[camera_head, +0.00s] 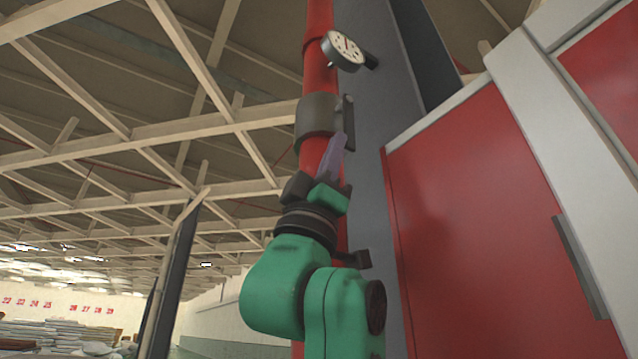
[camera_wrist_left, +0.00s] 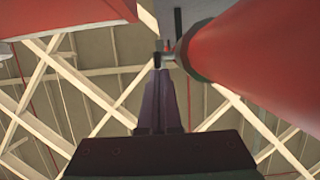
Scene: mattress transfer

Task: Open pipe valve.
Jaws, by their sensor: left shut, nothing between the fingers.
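A red pipe (camera_head: 318,60) runs up the grey wall. A grey collar (camera_head: 317,116) wraps it, with a dark lever-like part (camera_head: 347,114) at its right edge, which seems to be the valve handle. My left gripper (camera_head: 338,140) has its purple fingers shut and empty, pointing up, with the tips just below that part in the picture. In the left wrist view, the shut fingers (camera_wrist_left: 160,74) point at a small dark part (camera_wrist_left: 163,58) beside the pipe (camera_wrist_left: 250,50) and its collar (camera_wrist_left: 193,50). Whether they touch is unclear. My right gripper is not in view.
A round white gauge (camera_head: 343,51) sits on the pipe above the collar. A red cabinet with a pale frame (camera_head: 480,200) stands close on the right. Roof beams (camera_head: 150,130) fill the background. Stacked goods (camera_head: 55,335) lie far off at lower left.

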